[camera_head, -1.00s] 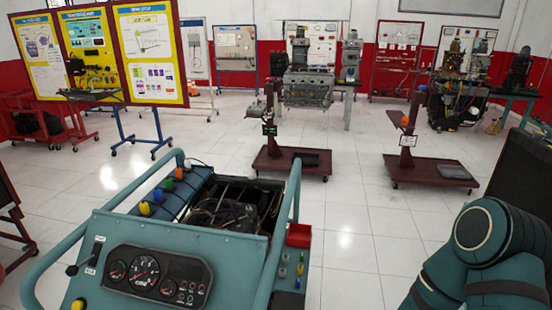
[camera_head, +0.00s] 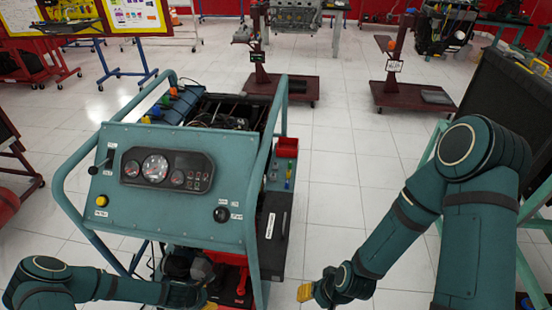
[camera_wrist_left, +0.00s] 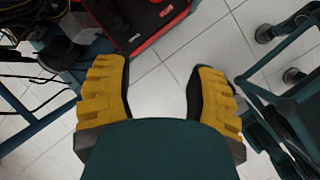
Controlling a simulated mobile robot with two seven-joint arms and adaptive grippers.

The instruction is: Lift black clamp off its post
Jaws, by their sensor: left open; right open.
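I cannot make out the black clamp or its post in either view. A red-and-black unit (camera_head: 232,268) sits low in the teal engine trainer (camera_head: 180,210); its red-edged black top also shows in the left wrist view (camera_wrist_left: 138,22). My left gripper (camera_head: 208,304) is low in front of the trainer, near that unit, mostly hidden at the bottom edge. In the left wrist view its yellow fingers (camera_wrist_left: 163,78) are spread, with only floor tiles between them. My right gripper (camera_head: 308,291) is open, to the right of the trainer and apart from it.
The trainer's teal tube frame and a black box (camera_head: 274,232) on its right side stand close to both grippers. Black cables (camera_wrist_left: 35,80) hang at the left in the wrist view. A dark panel (camera_head: 505,115) stands at the right. The tiled floor (camera_head: 345,190) between is clear.

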